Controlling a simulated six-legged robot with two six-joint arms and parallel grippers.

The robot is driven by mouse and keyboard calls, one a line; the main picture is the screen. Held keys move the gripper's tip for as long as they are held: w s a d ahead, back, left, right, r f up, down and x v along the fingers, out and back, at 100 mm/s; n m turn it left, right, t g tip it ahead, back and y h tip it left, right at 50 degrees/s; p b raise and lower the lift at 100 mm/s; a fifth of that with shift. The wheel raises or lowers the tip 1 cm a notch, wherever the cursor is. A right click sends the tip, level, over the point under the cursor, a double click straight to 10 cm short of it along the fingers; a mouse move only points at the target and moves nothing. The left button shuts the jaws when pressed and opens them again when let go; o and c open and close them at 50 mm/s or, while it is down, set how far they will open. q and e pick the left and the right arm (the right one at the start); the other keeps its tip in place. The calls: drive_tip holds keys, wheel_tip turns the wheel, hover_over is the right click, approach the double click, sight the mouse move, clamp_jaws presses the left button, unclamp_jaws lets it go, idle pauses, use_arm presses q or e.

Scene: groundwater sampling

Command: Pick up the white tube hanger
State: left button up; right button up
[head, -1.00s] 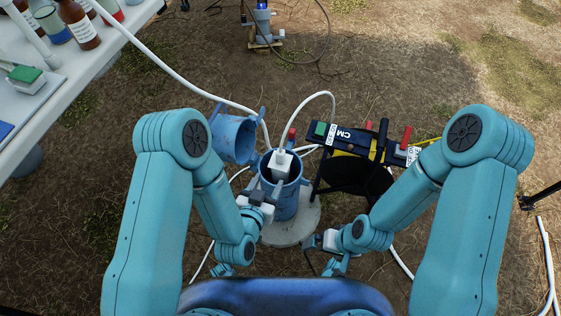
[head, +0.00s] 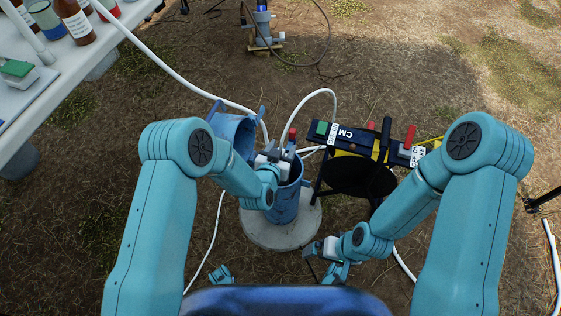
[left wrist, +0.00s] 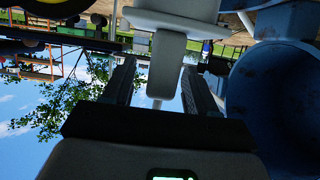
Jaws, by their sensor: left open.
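The white tube hanger (head: 287,153) sits at the mouth of the blue well casing (head: 287,203), with a red-tipped part beside it. My left gripper (head: 272,160) is at the casing mouth, right at the hanger and partly covering it. In the left wrist view, the left gripper (left wrist: 158,88) is open. The hanger's pale narrow part (left wrist: 166,62) lies between its two dark fingers, with a gap on each side. My right gripper (head: 310,250) is low in front of the casing, too small to judge.
The blue casing cover (head: 234,132) hangs open left of the casing and is close beside the left gripper in the wrist view (left wrist: 280,95). A dark reel with a panel (head: 352,137) stands at right. A white tube (head: 165,68) runs from the table (head: 75,65).

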use_arm(q)
drive_tip(key=shift+w+d+f, duration=0.1)
drive_tip(key=shift+w+d, duration=0.05)
drive_tip(key=shift+w, duration=0.15)
clamp_jaws()
